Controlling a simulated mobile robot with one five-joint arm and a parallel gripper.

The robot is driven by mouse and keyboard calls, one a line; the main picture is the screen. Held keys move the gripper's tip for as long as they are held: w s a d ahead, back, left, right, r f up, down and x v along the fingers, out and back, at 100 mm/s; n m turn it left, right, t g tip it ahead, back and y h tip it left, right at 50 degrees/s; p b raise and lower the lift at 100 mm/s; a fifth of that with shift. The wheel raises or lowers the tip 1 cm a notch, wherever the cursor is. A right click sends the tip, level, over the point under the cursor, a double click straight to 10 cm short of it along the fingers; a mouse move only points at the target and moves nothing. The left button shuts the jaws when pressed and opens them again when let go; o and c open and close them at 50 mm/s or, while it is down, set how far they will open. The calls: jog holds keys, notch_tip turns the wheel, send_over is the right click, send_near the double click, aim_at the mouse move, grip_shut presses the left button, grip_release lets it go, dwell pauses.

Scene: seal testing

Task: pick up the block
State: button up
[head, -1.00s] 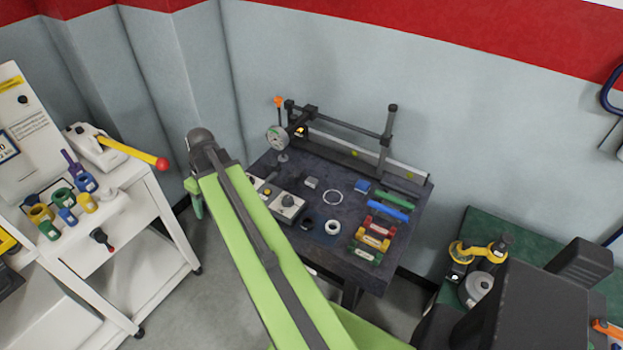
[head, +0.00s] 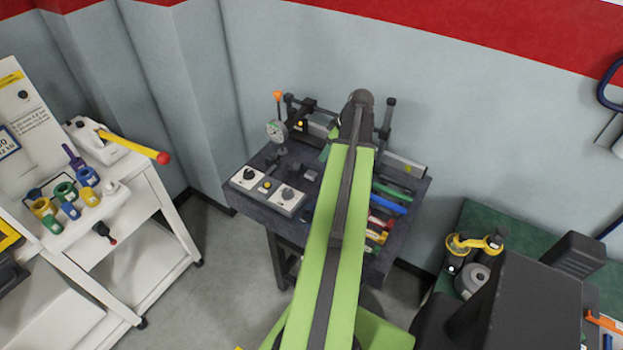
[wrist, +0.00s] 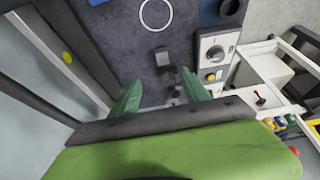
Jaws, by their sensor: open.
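A small grey block (head: 310,176) lies on the dark worktable (head: 258,205), just left of my arm in the head view. The grey block also shows in the wrist view (wrist: 162,56), beyond the fingertips and roughly between their lines. My gripper (wrist: 160,80) is open, its two green fingers apart with nothing held between them. In the head view my arm hides most of the gripper.
A dial gauge (head: 276,131) and rail fixture stand along the table's back. A control box (head: 287,197) with knobs is at front left. A white ring (wrist: 156,14) lies beyond the grey block. Coloured bars (head: 388,208) lie at right.

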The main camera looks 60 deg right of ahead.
jog(key=b, duration=0.8)
send_over(311, 174)
jog(key=s, duration=0.3)
jog(key=f, duration=0.6)
jog(key=d+f, duration=0.1)
jog(key=f, duration=0.2)
jog(key=shift+s+f, duration=0.1)
jog(key=shift+a, duration=0.1)
jog(key=b+x, duration=0.4)
jog(key=x, duration=0.1)
jog(key=shift+w+a+f, duration=0.1)
jog(key=shift+w+a, duration=0.15)
jog(key=shift+w, duration=0.05)
jog(key=shift+r, duration=0.2)
grip_shut()
